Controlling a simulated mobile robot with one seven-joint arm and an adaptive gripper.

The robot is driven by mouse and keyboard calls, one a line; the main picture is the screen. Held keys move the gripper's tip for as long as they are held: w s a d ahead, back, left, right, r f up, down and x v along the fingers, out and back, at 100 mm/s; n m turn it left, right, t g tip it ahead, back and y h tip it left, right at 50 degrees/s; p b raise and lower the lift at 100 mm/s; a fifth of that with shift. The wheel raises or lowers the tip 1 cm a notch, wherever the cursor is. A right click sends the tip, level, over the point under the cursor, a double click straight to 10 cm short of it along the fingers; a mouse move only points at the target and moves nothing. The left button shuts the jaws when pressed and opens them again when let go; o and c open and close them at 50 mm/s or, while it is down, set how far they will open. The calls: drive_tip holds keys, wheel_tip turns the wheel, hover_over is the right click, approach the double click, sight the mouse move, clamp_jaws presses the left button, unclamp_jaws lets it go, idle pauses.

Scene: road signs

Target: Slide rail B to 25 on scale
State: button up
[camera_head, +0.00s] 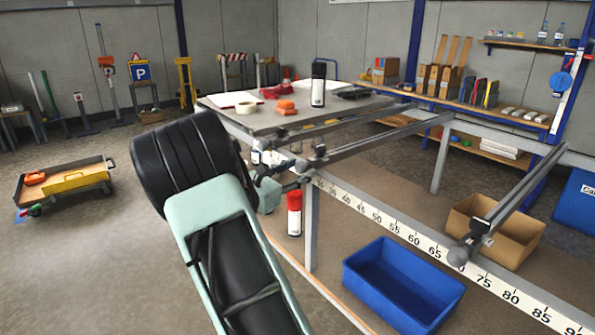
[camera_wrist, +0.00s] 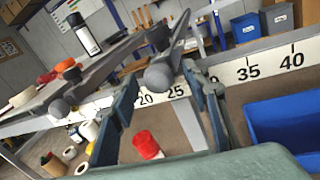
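The white scale (camera_head: 410,238) runs along the near edge of the metal frame; in the wrist view (camera_wrist: 262,67) it shows 20, 25, 35 and 40. A dark rail with a round end knob (camera_wrist: 158,78) crosses the scale near 25; no letter is readable on it. A second rail's knob (camera_wrist: 60,108) is to its left. My gripper (camera_wrist: 160,72) appears open, one finger on each side of the knob near 25; contact cannot be told. In the head view my gripper (camera_head: 280,178) is partly hidden by my arm.
A grey table (camera_head: 350,107) with a black-and-white canister (camera_head: 318,85) stands behind the frame.

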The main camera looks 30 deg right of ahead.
drive_tip(key=v, duration=1.2)
idle(0.3)
